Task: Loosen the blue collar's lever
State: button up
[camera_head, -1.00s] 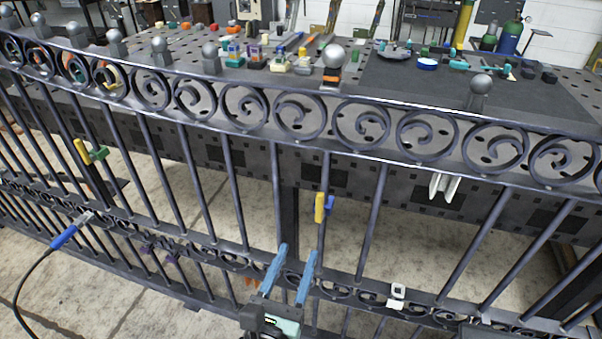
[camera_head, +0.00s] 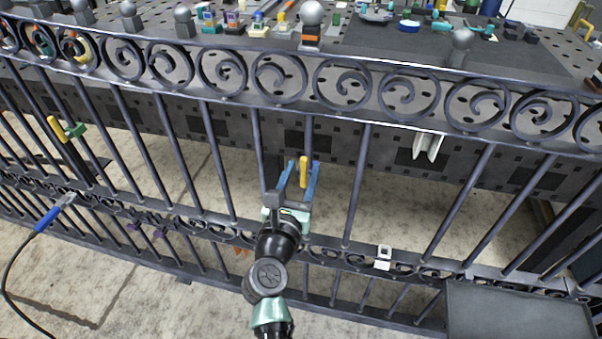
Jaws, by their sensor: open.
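The blue collar's yellow lever (camera_head: 303,172) stands upright on a vertical bar near the middle of the gate. The collar's blue body is mostly hidden and hard to tell from my blue fingers. My gripper (camera_head: 303,166) is open, with one finger to the left of the lever and one to the right. I cannot tell whether either finger touches it. A similar green collar (camera_head: 75,130) with a yellow lever sits on a bar at the far left.
The dark gate (camera_head: 365,190) has scrollwork bands and close bars. White clips hang on its upper rail (camera_head: 427,147) and lower band (camera_head: 383,257). A blue-handled tool (camera_head: 48,217) with a black cable is at left. A grey panel (camera_head: 515,312) stands lower right. A cluttered workbench is behind.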

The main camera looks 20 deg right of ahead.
jog(key=shift+c, duration=0.2)
grip_shut()
dwell(1.3)
